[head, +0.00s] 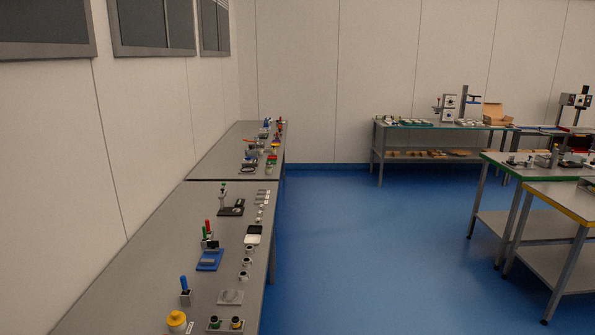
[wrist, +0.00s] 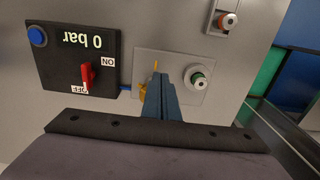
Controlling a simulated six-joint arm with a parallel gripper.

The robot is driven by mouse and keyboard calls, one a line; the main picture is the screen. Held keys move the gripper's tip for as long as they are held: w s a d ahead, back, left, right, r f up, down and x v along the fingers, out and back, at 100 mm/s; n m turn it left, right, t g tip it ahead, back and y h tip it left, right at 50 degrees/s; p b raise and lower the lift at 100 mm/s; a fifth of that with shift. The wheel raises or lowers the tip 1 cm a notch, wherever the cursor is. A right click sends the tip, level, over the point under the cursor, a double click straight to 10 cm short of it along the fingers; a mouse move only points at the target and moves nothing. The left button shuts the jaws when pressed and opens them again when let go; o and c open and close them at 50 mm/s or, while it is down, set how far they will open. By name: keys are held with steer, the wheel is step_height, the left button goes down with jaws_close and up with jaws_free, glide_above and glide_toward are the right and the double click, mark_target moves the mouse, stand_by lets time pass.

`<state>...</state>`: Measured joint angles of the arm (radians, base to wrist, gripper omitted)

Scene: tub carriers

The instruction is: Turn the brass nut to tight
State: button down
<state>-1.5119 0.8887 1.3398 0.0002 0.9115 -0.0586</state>
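In the wrist view, a brass-coloured part (wrist: 142,89) shows on a light grey plate (wrist: 182,58), just left of the blue-grey fingers of my gripper (wrist: 158,76). A thin brass piece (wrist: 155,65) stands up past the fingertips. The fingers cover most of the brass part, so its shape and any contact cannot be made out. The fingers appear close together or one behind the other; what lies between them is hidden. My gripper does not show in the head view.
Left of the plate is a black box (wrist: 55,65) with a "0 bar" display (wrist: 83,41) and a red switch (wrist: 86,75) pointing towards OFF. A red-ringed fitting (wrist: 229,21) is at upper right. In the head view, a long grey bench (head: 140,270) holds many small fixtures.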

steer(key=shift+s+a, duration=0.1)
steer(key=shift+s, duration=0.2)
steer(key=shift+s+d, duration=0.15)
steer(key=shift+d, duration=0.2)
stand_by(0.6)
step_height(320, 180, up, 6)
steer(key=p, duration=0.4)
stand_by(0.4)
steer(key=w, duration=0.3)
steer(key=shift+w+a+r, duration=0.25)
steer(key=shift+r, duration=0.15)
steer(key=shift+f, duration=0.1)
